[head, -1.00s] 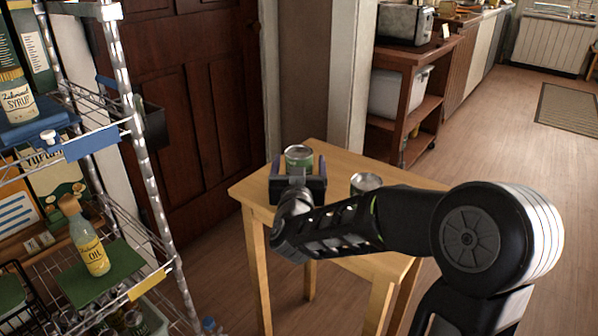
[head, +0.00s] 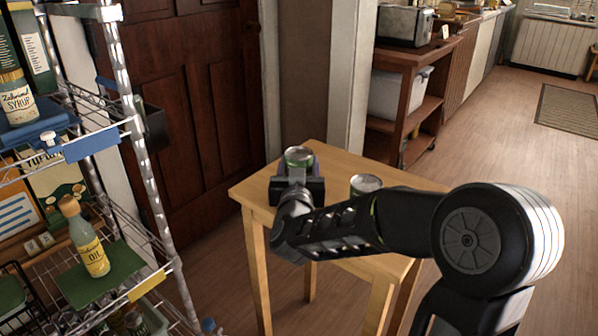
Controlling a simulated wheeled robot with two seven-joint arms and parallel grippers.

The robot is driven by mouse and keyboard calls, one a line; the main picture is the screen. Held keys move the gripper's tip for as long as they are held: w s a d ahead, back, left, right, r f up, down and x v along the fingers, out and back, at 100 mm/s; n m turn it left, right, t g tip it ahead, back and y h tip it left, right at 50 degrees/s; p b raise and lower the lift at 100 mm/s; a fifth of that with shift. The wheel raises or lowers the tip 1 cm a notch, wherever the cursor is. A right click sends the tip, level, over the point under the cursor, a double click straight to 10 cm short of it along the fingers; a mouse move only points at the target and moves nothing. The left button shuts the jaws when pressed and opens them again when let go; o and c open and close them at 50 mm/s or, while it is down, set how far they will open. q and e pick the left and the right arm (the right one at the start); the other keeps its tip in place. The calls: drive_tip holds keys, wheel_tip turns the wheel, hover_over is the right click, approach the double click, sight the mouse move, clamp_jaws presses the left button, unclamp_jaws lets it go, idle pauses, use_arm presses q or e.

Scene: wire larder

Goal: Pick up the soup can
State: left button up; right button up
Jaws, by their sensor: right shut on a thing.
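A green-labelled can (head: 299,157) with a silver lid stands at the far left part of the wooden table (head: 329,160). My right gripper (head: 298,168) is shut on this can, with its fingers on either side; the gripper hides the can's lower part. I cannot tell whether the can touches the table. A second can (head: 366,184) with a silver lid stands to the right, partly hidden behind my right arm. Neither label can be read, so I cannot tell which is the soup can. My left gripper is not in view.
A wire rack (head: 150,200) stands at the left with a syrup bottle (head: 16,97) and an oil bottle (head: 85,238). A brown door (head: 200,100) is behind the table. A wooden cart (head: 412,110) with a toaster (head: 404,25) stands at the back.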

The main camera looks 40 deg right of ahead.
clamp_jaws()
drive_tip(key=shift+r, duration=0.1)
wheel_tip(320, 180, up, 9)
drive_tip(key=p, duration=0.4)
drive_tip(key=shift+r, duration=0.5)
drive_tip(key=shift+r, duration=0.1)
idle(0.4)
